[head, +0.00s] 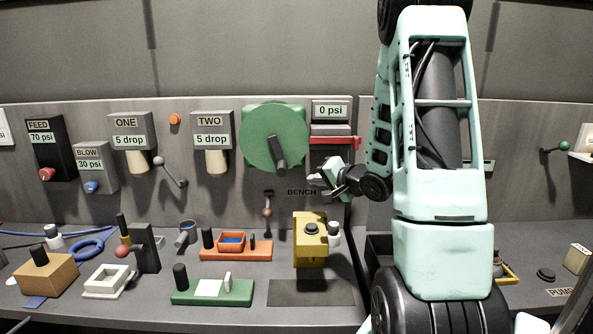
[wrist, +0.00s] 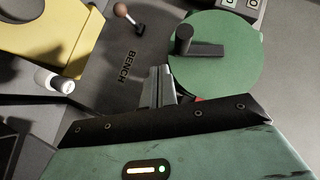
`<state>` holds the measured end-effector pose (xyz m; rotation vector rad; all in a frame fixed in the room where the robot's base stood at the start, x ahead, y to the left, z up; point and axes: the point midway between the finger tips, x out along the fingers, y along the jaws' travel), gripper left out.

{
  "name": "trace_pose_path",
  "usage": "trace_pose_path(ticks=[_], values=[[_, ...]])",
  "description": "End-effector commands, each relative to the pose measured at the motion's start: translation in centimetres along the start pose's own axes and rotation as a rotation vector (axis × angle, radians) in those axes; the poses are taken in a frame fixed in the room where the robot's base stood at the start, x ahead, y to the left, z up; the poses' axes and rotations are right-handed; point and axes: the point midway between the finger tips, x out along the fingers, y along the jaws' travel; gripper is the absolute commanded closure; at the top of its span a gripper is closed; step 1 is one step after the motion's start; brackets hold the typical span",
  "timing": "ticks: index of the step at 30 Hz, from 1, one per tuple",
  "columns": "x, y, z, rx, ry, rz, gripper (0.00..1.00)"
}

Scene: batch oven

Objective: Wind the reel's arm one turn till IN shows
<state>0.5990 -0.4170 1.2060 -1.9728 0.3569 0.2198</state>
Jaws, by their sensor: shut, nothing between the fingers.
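A round green disc (head: 258,130) is on the back panel, with a dark arm (head: 280,152) across its face that ends in a peg. I take it for the reel, but no label names it. In the wrist view the disc (wrist: 235,72) shows its arm (wrist: 205,50) and the upright peg at the arm's left end. The word IN is not readable in either view. My gripper (head: 322,183) is shut and empty, just below and right of the disc. In the wrist view its fingertips (wrist: 158,75) are left of the disc, apart from the arm.
A "0 psi" display (head: 331,111) and a red bar (head: 335,141) are right of the disc. A small lever (head: 267,200) is below it. A yellow block (head: 311,245) stands on the bench under my gripper.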

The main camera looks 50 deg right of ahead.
Motion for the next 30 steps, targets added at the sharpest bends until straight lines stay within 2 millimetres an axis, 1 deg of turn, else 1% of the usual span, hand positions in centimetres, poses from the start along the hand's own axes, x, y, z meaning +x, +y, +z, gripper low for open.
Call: trace_pose_path(ticks=[1, 3, 6, 9, 11, 14, 17, 26, 28, 30], values=[[-1.1, 0.8, -1.3, 0.083, 0.013, -0.049, 1.0], [-2.3, 1.0, -2.4, 0.183, 0.011, -0.119, 1.0], [-3.7, 1.2, -3.2, 0.282, 0.001, -0.191, 1.0], [-4.3, 1.2, -3.6, 0.329, -0.008, -0.226, 1.0], [-4.2, 1.0, -3.7, 0.339, -0.012, -0.234, 1.0], [-3.2, 0.7, -3.6, 0.34, -0.015, -0.234, 1.0], [-1.6, 0.1, -3.7, 0.338, -0.016, -0.235, 1.0], [4.4, -1.3, -3.9, 0.337, -0.014, -0.232, 1.0], [5.6, -1.7, -3.8, 0.338, -0.015, -0.233, 1.0], [6.3, -2.2, -2.9, 0.339, -0.016, -0.232, 1.0]])
